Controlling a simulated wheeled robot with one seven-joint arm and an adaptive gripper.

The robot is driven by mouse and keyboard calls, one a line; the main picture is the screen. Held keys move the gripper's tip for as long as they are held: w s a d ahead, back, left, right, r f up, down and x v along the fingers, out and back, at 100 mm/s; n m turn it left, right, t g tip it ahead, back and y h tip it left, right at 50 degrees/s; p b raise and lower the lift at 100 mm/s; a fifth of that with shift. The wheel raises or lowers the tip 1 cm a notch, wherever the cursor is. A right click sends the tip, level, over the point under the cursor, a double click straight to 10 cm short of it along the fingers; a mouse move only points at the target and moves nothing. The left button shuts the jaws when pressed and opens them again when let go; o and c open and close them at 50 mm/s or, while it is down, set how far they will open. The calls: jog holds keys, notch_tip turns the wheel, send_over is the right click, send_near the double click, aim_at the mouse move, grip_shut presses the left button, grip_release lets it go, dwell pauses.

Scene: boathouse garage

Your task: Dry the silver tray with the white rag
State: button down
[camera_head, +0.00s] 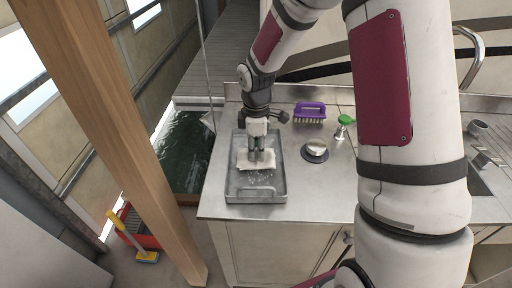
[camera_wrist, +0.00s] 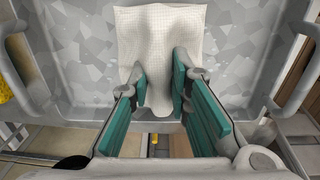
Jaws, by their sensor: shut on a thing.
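The silver tray (camera_head: 257,190) lies on the metal counter near its left end. Wet-looking specks show on its floor in the head view, and pale patches show on the tray (camera_wrist: 80,55) in the wrist view. In the wrist view the rag (camera_wrist: 160,35) reaches between and beyond my fingers. My gripper (camera_head: 257,158) points down into the tray. In the wrist view my gripper (camera_wrist: 163,85) has its teal-padded fingers on the rag's near part, shut on it with a gap between the tips.
A purple brush (camera_head: 310,112), a round dark-based item (camera_head: 315,151) and a green-topped item (camera_head: 344,125) stand on the counter right of the tray. A sink (camera_head: 478,180) is at the far right. A wooden post (camera_head: 110,110) rises at the left, beside dark water (camera_head: 187,150).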

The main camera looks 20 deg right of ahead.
aim_at(256, 163)
jog(key=shift+f+b, duration=0.35)
jog(key=shift+f, duration=0.75)
